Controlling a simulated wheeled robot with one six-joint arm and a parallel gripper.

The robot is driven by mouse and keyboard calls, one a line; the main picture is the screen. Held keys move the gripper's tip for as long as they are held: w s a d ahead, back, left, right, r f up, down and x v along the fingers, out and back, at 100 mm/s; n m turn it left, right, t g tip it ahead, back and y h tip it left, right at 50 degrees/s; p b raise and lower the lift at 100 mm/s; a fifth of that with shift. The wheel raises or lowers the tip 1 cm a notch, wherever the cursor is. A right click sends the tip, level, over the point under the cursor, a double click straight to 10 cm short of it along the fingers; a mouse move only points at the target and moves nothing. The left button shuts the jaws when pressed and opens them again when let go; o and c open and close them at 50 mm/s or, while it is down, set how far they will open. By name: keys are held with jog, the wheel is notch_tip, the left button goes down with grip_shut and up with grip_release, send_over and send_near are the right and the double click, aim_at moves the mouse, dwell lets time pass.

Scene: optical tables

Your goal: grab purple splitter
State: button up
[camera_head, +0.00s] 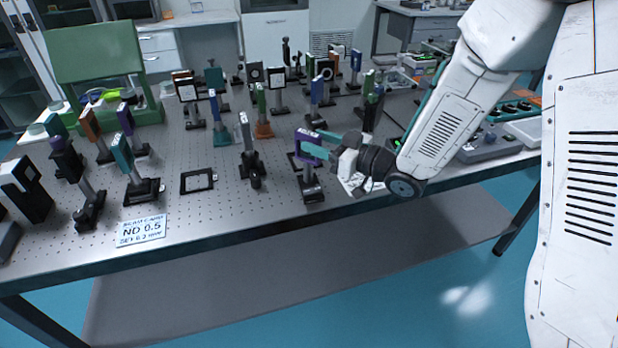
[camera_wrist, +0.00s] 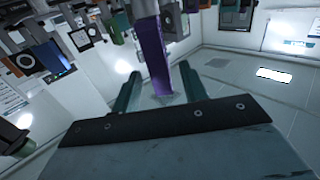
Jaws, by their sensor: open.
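The purple splitter (camera_head: 307,160) stands upright on a dark post and base near the front edge of the optical table (camera_head: 215,222). My gripper (camera_head: 314,146) reaches it from the right, its teal fingers at the splitter's upper part and partly covering it. In the wrist view the purple splitter (camera_wrist: 152,52) is a tall narrow plate. It shows between the two teal fingers of my open gripper (camera_wrist: 158,84), with gaps visible on both sides. I cannot tell whether either finger touches it.
A white-faced mount (camera_head: 245,132) stands to the left of the splitter. A flat black frame (camera_head: 197,180) and an ND 0.5 label (camera_head: 141,231) lie further left. Several mounted optics crowd behind. The table's front edge is close to the splitter's base.

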aim_at(303, 138)
jog(key=x, duration=0.4)
jog(key=shift+w+a+f, duration=0.15)
jog(key=shift+a+f, duration=0.05)
jog(key=shift+a, duration=0.05)
grip_shut()
dwell(1.1)
